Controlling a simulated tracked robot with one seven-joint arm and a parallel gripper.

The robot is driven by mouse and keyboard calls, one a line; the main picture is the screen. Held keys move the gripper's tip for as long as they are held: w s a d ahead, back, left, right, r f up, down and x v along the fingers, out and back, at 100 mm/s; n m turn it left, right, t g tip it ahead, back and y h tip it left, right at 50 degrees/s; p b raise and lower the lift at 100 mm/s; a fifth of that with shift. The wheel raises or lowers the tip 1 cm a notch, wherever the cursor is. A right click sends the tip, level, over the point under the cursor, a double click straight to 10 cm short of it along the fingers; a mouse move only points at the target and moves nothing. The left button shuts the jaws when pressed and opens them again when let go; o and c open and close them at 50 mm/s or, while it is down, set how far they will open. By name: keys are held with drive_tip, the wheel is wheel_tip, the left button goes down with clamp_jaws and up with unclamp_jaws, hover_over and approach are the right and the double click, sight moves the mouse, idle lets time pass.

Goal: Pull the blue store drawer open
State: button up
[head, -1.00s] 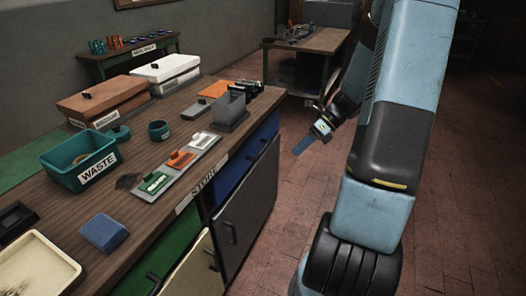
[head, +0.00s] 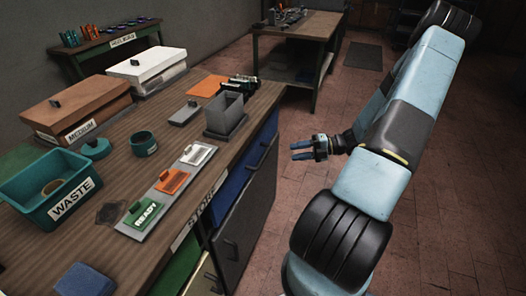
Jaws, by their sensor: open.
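The blue store drawer (head: 232,196) is in the front of the wooden bench, below the top and right of the STORE label (head: 199,217). It looks shut, and its dark bar handle (head: 263,153) stands out from the front. My gripper (head: 296,151) is to the right of the drawer, over the open floor, with its two blue fingers pointing left toward the bench. It is open and empty, apart from the handle. My arm comes in from the right and hides none of the drawer.
A dark grey door (head: 244,228) with a handle sits below the drawer. On the bench are a grey open box (head: 225,116), a plate strip with a green READY tile (head: 143,214), and a teal WASTE bin (head: 58,205). Another table (head: 297,42) stands behind.

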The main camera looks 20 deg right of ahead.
sight(265, 155)
drive_tip(key=x, duration=1.3)
drive_tip(key=shift+w+d, duration=0.1)
clamp_jaws()
drive_tip(key=shift+d, duration=0.1)
